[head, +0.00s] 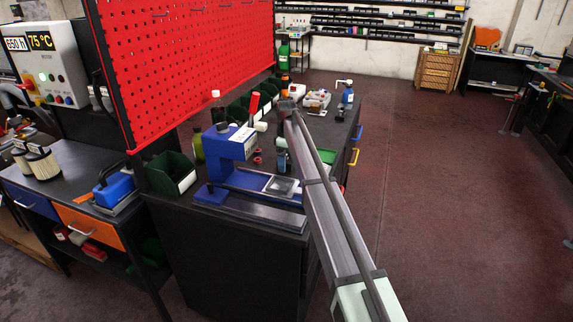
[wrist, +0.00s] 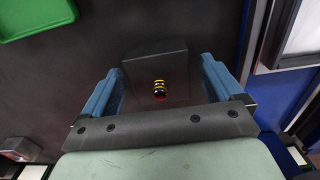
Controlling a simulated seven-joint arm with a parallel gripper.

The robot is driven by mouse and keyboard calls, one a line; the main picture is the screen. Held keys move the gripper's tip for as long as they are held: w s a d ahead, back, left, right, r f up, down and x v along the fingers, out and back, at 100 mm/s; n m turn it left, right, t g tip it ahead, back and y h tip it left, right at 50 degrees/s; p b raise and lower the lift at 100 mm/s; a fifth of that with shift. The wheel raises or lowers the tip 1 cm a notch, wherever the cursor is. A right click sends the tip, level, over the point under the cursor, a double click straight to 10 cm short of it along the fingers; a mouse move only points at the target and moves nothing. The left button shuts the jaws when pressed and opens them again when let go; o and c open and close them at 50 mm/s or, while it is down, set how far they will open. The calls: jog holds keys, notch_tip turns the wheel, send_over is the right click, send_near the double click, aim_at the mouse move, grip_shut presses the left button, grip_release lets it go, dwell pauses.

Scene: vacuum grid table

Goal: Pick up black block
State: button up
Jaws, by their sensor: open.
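My gripper (wrist: 158,82) is open in the wrist view, with one blue finger on each side. A dark, nearly black block (wrist: 150,66) shows between and just beyond the fingers against the dark bench top. Neither finger visibly touches it, and its height below the fingertips is unclear. A small yellow, black and red striped spot (wrist: 159,90) shows at the block's near end; what it is I cannot tell. In the head view, my gripper (head: 284,165) hangs down over the bench, right of the blue press. The block cannot be made out there.
The blue press (head: 232,143) stands left of my gripper, with its blue base and grey plate close by. A green bin (head: 170,172) sits at the left. Bottles and small items stand behind, below the red pegboard (head: 185,60). Open floor (head: 450,200) lies to the right.

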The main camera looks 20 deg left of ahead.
jog(key=shift+f, duration=0.25)
jog(key=c, duration=1.3)
jog(key=shift+r, duration=0.1)
